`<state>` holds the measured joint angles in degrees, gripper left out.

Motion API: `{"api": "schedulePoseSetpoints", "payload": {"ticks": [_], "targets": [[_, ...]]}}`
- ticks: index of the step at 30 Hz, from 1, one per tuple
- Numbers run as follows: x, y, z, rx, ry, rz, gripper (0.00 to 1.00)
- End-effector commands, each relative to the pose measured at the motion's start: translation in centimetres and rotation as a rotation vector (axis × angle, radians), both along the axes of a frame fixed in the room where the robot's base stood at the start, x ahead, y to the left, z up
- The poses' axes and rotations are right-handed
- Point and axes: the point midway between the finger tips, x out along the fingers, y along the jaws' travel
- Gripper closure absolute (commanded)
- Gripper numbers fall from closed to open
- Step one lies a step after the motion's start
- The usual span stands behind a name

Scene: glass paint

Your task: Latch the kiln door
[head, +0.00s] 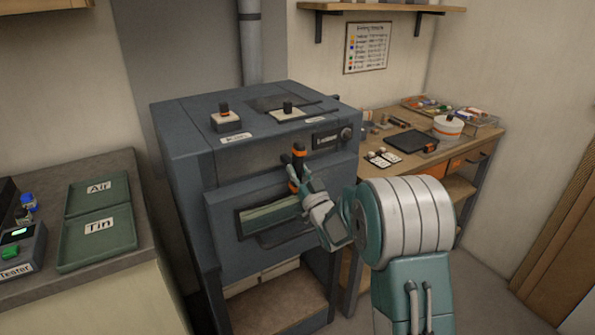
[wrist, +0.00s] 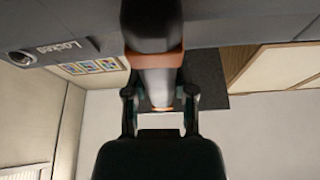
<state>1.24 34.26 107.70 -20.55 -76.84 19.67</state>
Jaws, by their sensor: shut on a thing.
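The kiln (head: 190,165) is a blue-grey box in the middle of the head view. Its door (head: 225,215) has a window and a bar handle (head: 290,238) and lies against the front; I cannot tell if it is fully seated. An upright latch lever (head: 299,150) with a black knob and orange band stands at the door's top edge. In the wrist view the lever (wrist: 155,80) shows a black top, orange ring and pale stem between the fingers. My gripper (head: 303,188) is shut on the lever; it also shows in the wrist view (wrist: 160,98). My fingers hide the lever's lower part.
A label beside a round fitting (head: 346,133) is on the kiln front; it seems to read "Locked" in the wrist view (wrist: 62,48). A workbench (head: 480,140) with trays stands at right. A counter (head: 90,285) with Air and Tin trays (head: 118,240) is at left.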

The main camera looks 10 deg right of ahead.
Motion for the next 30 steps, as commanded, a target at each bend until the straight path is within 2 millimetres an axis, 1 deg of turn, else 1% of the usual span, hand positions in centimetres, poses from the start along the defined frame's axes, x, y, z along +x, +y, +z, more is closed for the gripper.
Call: {"api": "schedulePoseSetpoints", "payload": {"ticks": [1,9,24,25,26,27,30], "targets": [[-0.01,-0.01,-0.65,-0.023,0.007,-0.001,1.00],[-0.03,0.01,-0.64,-0.095,-0.024,0.001,1.00],[-0.03,0.03,-0.64,-0.110,-0.029,0.001,1.00],[-0.03,0.04,-0.64,-0.110,-0.029,0.001,0.52],[-0.04,0.03,-0.63,-0.110,-0.029,0.001,0.39],[-0.03,0.04,-0.57,-0.109,-0.031,0.001,0.31],[-0.05,0.03,-0.37,-0.108,-0.034,0.001,0.31]]}}
